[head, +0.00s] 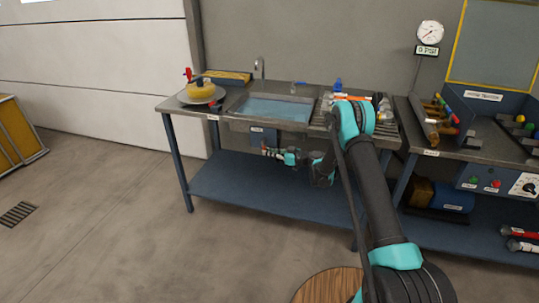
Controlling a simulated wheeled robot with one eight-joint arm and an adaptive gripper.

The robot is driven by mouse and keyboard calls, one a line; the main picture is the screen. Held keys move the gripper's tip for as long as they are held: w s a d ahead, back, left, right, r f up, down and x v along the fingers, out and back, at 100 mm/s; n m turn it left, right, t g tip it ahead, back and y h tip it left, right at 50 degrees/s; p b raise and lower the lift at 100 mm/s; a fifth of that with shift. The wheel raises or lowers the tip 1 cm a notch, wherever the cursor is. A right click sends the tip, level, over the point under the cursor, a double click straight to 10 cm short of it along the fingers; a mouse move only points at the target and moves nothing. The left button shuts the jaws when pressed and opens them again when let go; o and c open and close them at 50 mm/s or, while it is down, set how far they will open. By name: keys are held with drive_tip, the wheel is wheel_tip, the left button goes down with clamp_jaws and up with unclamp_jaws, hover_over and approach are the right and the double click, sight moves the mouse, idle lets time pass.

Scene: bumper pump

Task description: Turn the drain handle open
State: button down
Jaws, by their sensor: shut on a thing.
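My gripper (270,153) is under the front of the sink (272,108), at the end of my arm, which reaches down from the right and points left. It is shut on the drain handle (264,147), a small reddish part below the basin. The handle is tiny here and mostly covered by the fingers, so its exact angle cannot be told. The sink basin holds bluish water.
A blue lower shelf (230,187) runs beneath. A round wooden top (325,286) is in front.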

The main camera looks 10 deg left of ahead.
drive_tip(key=shift+a+f+y, duration=0.15)
drive_tip(key=shift+a+y, duration=0.15)
drive_tip(key=shift+y, duration=0.3)
drive_tip(key=c, duration=1.8)
unclamp_jaws()
drive_tip(key=v, duration=1.1)
drive_tip(key=shift+s+d+f, duration=0.1)
drive_tip(key=shift+s+d, duration=0.1)
drive_tip(key=shift+d, duration=0.2)
